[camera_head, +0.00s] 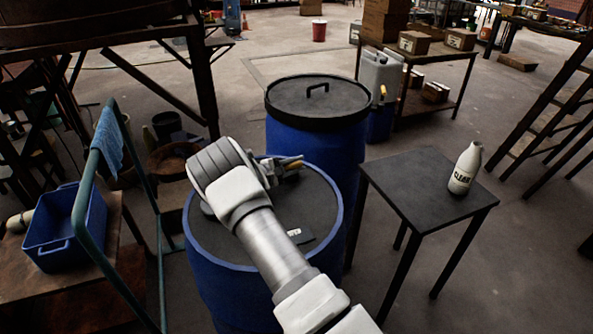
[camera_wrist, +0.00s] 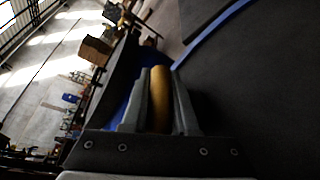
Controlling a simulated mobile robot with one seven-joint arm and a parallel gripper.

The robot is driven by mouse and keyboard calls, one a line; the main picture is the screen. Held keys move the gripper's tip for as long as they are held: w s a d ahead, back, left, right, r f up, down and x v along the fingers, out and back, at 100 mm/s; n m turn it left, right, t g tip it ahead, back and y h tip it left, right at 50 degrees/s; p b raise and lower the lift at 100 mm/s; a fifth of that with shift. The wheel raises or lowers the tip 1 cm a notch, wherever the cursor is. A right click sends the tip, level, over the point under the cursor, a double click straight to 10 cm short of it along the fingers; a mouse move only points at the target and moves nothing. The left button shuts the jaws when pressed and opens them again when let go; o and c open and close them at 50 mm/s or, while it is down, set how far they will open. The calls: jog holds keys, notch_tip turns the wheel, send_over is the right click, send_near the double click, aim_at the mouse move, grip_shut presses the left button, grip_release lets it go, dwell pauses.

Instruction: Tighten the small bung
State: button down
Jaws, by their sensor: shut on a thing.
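My gripper (camera_head: 288,164) is over the far rim of the near blue drum (camera_head: 225,285), which has a dark flat top. In the wrist view my gripper (camera_wrist: 160,98) is shut on a yellow-brown cylindrical piece (camera_wrist: 160,100), lying between its two grey fingers. The same yellowish piece shows small at the fingertips in the head view. I cannot tell whether it is the small bung or a tool's handle. A small round grey shape (camera_head: 207,208) shows at the left of the drum top, partly hidden by my arm. No other bung shows clearly.
A second blue drum with a dark handled lid (camera_head: 320,100) stands right behind. A dark table (camera_head: 415,185) at the right bears a white "CLEAN" bottle (camera_head: 464,170). A green-railed cart with a blue crate (camera_head: 65,230) stands left. A small label (camera_head: 295,232) lies on the near drum.

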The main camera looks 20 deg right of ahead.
jog(key=shift+m+g, duration=0.3)
jog(key=c, duration=0.7)
grip_release()
notch_tip(320, 180, up, 4)
jog(key=shift+w+r, duration=0.1)
jog(key=shift+r, duration=0.15)
jog(key=s+d+r, duration=0.4)
jog(key=s+d, duration=0.1)
jog(key=s+d+r+p, duration=0.1)
jog(key=s+d+r, duration=0.1)
jog(key=s+d, duration=0.1)
jog(key=shift+s+d+r, duration=0.15)
jog(key=shift+s+r, duration=0.1)
